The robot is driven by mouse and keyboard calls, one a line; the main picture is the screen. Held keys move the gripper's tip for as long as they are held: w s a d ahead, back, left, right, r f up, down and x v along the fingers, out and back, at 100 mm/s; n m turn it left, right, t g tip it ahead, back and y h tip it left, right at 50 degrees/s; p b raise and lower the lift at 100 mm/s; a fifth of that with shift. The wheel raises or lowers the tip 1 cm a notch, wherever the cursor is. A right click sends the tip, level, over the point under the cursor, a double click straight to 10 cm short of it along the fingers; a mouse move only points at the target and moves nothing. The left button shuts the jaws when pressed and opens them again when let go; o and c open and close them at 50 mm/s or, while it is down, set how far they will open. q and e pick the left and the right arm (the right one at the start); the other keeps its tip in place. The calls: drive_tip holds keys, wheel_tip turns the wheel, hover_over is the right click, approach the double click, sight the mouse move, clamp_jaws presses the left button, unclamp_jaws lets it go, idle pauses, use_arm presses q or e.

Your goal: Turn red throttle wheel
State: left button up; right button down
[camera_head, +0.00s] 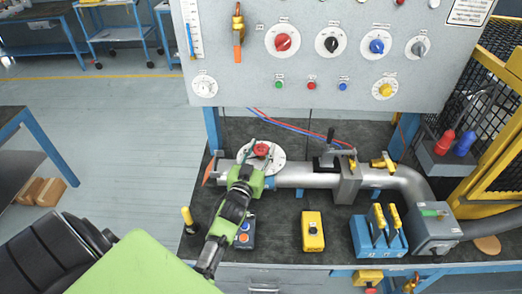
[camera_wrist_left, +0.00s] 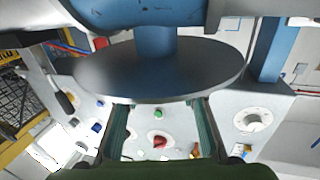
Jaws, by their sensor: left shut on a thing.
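The red throttle wheel (camera_head: 262,149) sits on a round white dial plate (camera_head: 277,157) on top of the grey pipe (camera_head: 310,177). My left gripper (camera_head: 258,164) reaches it from the front, with green fingers close to the wheel; it is shut on the wheel. In the left wrist view, which is upside down, the plate's grey underside (camera_wrist_left: 160,75) spans the upper middle. The two dark green fingers of the left gripper (camera_wrist_left: 160,106) run to the plate's edge; their tips and the wheel are hidden behind it. My right gripper is not in view.
Along the bench stand a yellow button box (camera_head: 313,232), a blue box with yellow levers (camera_head: 379,232) and a grey box (camera_head: 433,229). A control panel (camera_head: 330,85) stands behind the pipe. A yellow-handled item (camera_head: 188,217) is left of my arm.

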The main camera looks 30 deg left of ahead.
sight(261, 148)
use_arm(q)
drive_tip(key=shift+n+g+y+b, duration=0.3)
drive_tip(key=shift+n+y+b, duration=0.2)
drive_tip(key=shift+y, duration=0.2)
drive_tip(key=o, duration=1.1)
wheel_tip(261, 148, up, 10)
drive_tip(key=shift+f, duration=0.1)
